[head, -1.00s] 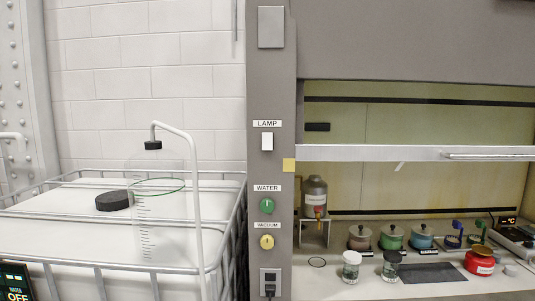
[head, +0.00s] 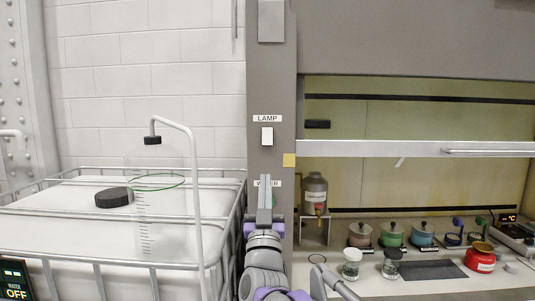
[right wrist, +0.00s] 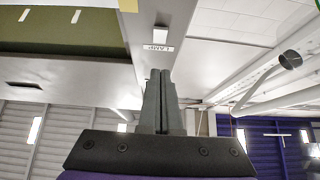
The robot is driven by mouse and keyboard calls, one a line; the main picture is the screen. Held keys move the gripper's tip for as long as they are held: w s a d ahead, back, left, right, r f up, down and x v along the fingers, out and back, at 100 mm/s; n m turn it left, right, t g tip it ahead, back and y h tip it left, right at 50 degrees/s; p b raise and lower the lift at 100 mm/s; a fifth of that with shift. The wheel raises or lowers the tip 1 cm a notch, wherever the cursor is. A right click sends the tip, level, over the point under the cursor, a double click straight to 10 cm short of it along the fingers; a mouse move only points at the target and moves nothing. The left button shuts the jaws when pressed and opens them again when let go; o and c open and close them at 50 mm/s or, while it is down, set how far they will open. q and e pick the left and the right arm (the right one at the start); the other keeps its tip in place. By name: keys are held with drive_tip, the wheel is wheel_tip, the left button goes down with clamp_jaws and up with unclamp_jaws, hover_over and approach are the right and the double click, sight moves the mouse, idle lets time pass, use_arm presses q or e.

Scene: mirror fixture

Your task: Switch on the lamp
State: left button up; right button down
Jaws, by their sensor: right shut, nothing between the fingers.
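The lamp switch (head: 267,136) is a white rocker on the grey post, just under the LAMP label (head: 267,118) in the head view. My right gripper (head: 265,178) is shut and empty, pointing up in front of the post below the switch. It covers part of the WATER label and the knobs below it. In the right wrist view the shut fingers (right wrist: 160,74) point toward the label, with the small white switch (right wrist: 161,36) beyond it. My left gripper is not in view.
A fume hood with a raised sash (head: 420,149) is right of the post. Inside are jars, lidded pots and a red container (head: 480,257). At left, a clear bottle (head: 158,200) and a black disc (head: 114,197) are at a white caged tank (head: 60,232).

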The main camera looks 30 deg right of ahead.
sight(268, 139)
drive_tip(key=shift+d+r+h, duration=0.1)
drive_tip(key=shift+r+h, duration=0.05)
drive_tip(key=shift+h, duration=0.15)
drive_tip(key=x, duration=0.4)
drive_tip(key=f+p+x, duration=0.1)
drive_tip(key=x, duration=0.3)
drive_tip(key=w+p+x, duration=0.1)
drive_tip(key=x, duration=0.3)
drive_tip(key=shift+d+f, duration=0.3)
drive_tip(key=shift+w+d+f, duration=0.1)
drive_tip(key=shift+w+d, duration=0.2)
drive_tip(key=shift+w, duration=0.2)
drive_tip(key=shift+p, duration=0.35)
